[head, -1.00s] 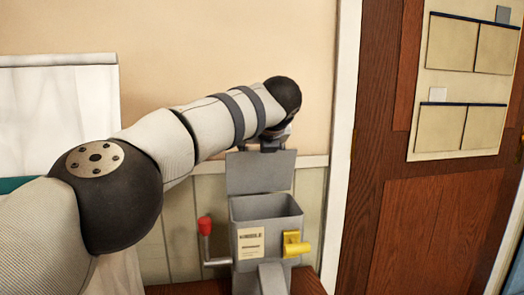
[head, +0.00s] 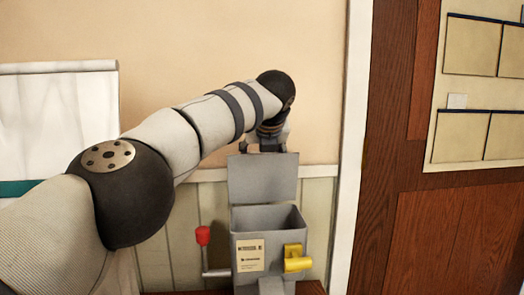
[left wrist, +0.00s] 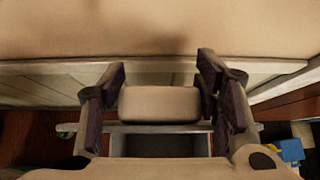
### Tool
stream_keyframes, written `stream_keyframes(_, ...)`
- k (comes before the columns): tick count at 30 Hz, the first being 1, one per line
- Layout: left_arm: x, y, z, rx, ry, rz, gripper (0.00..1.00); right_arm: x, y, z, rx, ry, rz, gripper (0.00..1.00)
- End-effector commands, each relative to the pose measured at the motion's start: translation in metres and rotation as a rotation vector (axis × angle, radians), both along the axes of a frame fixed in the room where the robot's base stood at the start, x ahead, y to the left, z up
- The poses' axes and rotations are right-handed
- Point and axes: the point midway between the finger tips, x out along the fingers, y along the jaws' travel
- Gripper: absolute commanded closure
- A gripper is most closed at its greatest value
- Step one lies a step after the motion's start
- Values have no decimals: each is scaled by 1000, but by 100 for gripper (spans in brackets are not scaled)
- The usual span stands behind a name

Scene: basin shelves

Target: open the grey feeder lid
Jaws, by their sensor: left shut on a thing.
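The grey feeder lid (head: 263,180) stands raised, roughly upright, along the back edge of the grey feeder box (head: 240,228) in the head view. The box's open top shows in front of it. My left gripper (head: 265,149) is at the lid's top edge, pointing down. In the left wrist view its two fingers (left wrist: 163,92) are on either side of a pale rounded block (left wrist: 160,104), which appears to be a grip part on the lid; the exact contact is partly hidden. My right gripper is in neither view.
A red-knobbed lever (head: 203,238) stands left of the box, and a yellow latch-like part (head: 295,259) is on its front right. The wall is close behind the lid. A wooden door (head: 420,235) is at the right. A white panel (head: 60,110) hangs at the left.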

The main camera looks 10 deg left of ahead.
Motion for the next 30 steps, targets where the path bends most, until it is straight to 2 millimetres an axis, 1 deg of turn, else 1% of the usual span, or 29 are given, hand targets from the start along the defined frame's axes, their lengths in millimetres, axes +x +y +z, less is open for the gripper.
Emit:
stream_keyframes(1, 1, 3, -16, 12, 26, 1, 93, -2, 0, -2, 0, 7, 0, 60)
stream_keyframes(6, 1, 3, -17, 12, 28, 2, 93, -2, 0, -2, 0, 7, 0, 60)
stream_keyframes(7, 1, 3, -17, 12, 28, 2, 36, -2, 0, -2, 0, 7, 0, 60)
stream_keyframes(9, 1, 2, -17, 11, 29, 2, 22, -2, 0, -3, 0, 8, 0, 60)
stream_keyframes(18, 0, -2, -18, 7, 31, -6, 22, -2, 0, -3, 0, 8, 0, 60)
stream_keyframes(22, -4, -4, -12, 7, 28, -9, 22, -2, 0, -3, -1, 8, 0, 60)
stream_keyframes(26, -18, -5, 2, 7, 22, -6, 22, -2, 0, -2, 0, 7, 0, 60)
stream_keyframes(30, -49, -12, 35, 7, 10, 0, 22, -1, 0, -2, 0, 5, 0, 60)
